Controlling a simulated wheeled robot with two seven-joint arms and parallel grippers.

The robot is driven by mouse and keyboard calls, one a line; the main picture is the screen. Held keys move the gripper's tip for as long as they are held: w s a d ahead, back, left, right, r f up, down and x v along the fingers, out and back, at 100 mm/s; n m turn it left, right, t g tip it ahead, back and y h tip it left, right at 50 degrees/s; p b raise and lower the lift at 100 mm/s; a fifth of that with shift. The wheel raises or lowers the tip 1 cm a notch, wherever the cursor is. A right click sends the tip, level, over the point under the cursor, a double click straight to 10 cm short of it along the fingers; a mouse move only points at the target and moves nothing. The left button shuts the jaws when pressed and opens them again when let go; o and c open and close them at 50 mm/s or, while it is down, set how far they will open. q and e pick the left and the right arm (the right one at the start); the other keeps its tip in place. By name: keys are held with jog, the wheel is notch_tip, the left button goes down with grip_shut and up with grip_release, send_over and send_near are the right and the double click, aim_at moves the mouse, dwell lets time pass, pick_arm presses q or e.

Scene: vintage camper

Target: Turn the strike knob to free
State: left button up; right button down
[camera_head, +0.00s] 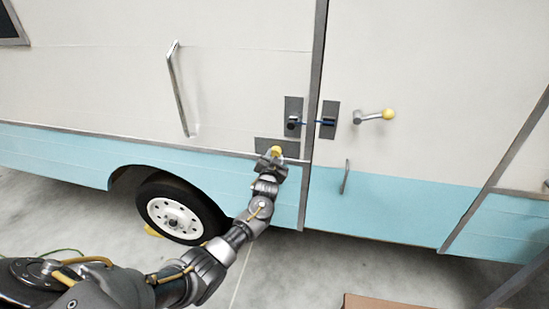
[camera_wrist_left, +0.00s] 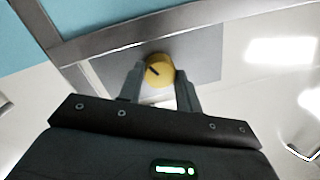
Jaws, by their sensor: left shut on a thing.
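The strike knob is a round yellow knob (camera_head: 276,150) on a dark grey plate (camera_head: 262,147) low on the camper wall, left of the door seam. In the left wrist view the yellow knob (camera_wrist_left: 159,70) has a dark pointer line on its face, slanting. My left gripper (camera_head: 272,157) is at the knob, and in the left wrist view its two fingers (camera_wrist_left: 160,85) are on either side of the knob, shut on it. My right gripper is not in view.
Above the knob, two dark latch plates (camera_head: 293,117) (camera_head: 328,119) flank the seam, with a thin blue piece between them. A lever with a yellow ball (camera_head: 388,114) and a small handle (camera_head: 345,177) are on the door. A long grab handle (camera_head: 178,88) is at left. A wheel (camera_head: 178,215) is below.

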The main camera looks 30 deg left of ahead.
pick_arm(q)
jog(key=o, duration=1)
jog(key=b+v, duration=0.1)
jog(key=v, duration=1)
jog(key=shift+w, duration=0.1)
